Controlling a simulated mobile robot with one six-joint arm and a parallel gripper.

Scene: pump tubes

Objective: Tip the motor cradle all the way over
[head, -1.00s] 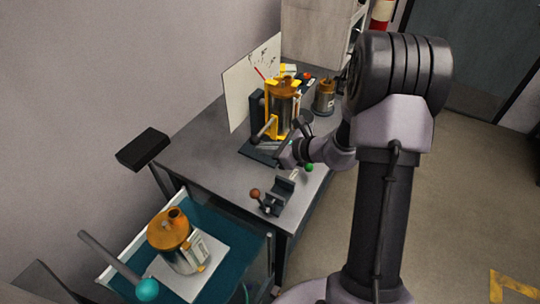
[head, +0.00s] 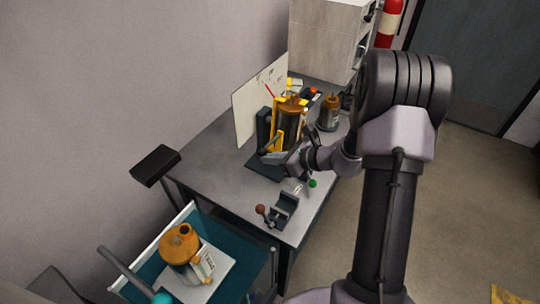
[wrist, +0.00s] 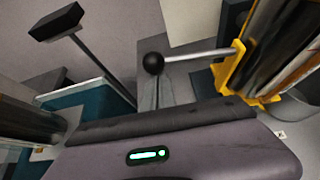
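The motor cradle is a yellow frame (head: 278,137) around an orange-topped motor (head: 291,106). It stands about upright on a dark stand (head: 262,128) on the table. In the wrist view its yellow edge (wrist: 233,68) is at upper right. A metal handle rod (wrist: 200,54) with a black ball knob (wrist: 153,63) sticks out to the left. My gripper (head: 273,158) is low in front of the cradle, close to the handle. I cannot tell whether it touches.
A small clamp with a brown knob (head: 260,208) sits at the table's (head: 215,165) near edge. A teal cart (head: 145,262) with another motor (head: 180,243) stands nearer left. A white board (head: 257,95) stands behind the cradle, and another motor (head: 329,113) stands to its right.

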